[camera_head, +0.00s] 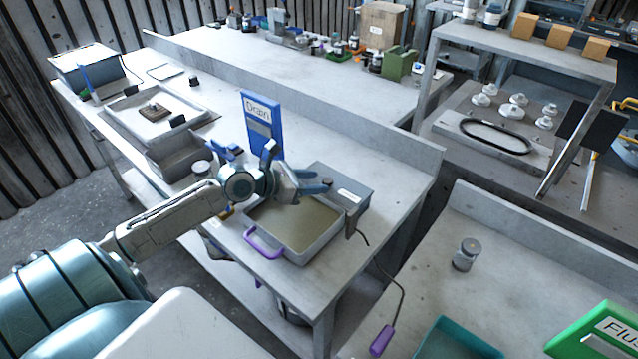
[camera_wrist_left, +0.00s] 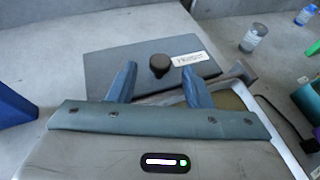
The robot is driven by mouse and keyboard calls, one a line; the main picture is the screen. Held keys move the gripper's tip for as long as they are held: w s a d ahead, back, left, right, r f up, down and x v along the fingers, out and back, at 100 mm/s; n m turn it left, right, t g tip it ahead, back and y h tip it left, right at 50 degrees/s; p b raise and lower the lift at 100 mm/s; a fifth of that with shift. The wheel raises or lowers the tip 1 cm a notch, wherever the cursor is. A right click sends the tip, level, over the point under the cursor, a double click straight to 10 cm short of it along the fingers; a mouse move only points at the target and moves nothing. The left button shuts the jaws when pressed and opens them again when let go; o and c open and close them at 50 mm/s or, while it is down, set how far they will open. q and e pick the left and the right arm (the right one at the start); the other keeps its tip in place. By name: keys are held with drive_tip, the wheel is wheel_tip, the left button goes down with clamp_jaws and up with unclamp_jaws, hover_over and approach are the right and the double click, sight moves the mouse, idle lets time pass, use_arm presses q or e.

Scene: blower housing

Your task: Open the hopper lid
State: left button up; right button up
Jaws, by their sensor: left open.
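The grey hopper lid (camera_head: 350,183) lies flat at the back right of a shallow grey tray (camera_head: 301,255) with a brownish inside. In the left wrist view the lid (camera_wrist_left: 110,72) shows a white label and a dark round knob (camera_wrist_left: 159,65). My left gripper (camera_head: 314,183) is open just in front of the knob. In the wrist view its two blue fingers (camera_wrist_left: 159,84) stand on either side of the knob's line, apart from it. My left gripper hides part of the tray. My right gripper is not in view.
A blue "Drain" sign (camera_head: 262,125) stands behind the arm. A grey open bin (camera_head: 175,160) is to the left. A purple handle (camera_head: 262,243) sticks out at the tray's front. The right bench has free room.

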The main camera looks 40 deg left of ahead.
sight(334, 180)
use_arm(q)
drive_tip(key=shift+x, duration=1.1)
clamp_jaws()
